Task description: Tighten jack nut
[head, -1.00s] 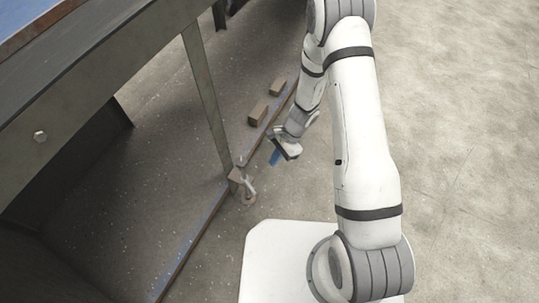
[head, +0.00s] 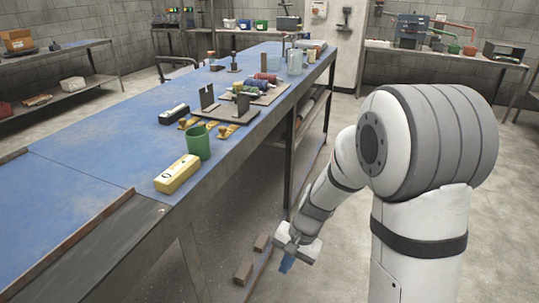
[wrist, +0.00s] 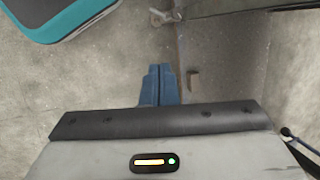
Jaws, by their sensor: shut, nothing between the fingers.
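A small grey metal part (wrist: 165,17) shows at the top edge of the wrist view, beside the lower rail; it looks like the jack at the foot of the bench leg, but its nut cannot be made out. The jack is outside the head view now. My gripper (head: 286,264) hangs low beside the bench, over the floor, with blue fingertips pointing down. In the wrist view its blue fingers (wrist: 158,85) are together with nothing between them. They are apart from the metal part.
A long blue-topped workbench (head: 75,170) carries a green cup (head: 197,143), a yellow box (head: 177,174) and several other parts. Brown blocks (head: 243,272) lie low under the bench near my gripper. Bare floor lies to the right of my arm.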

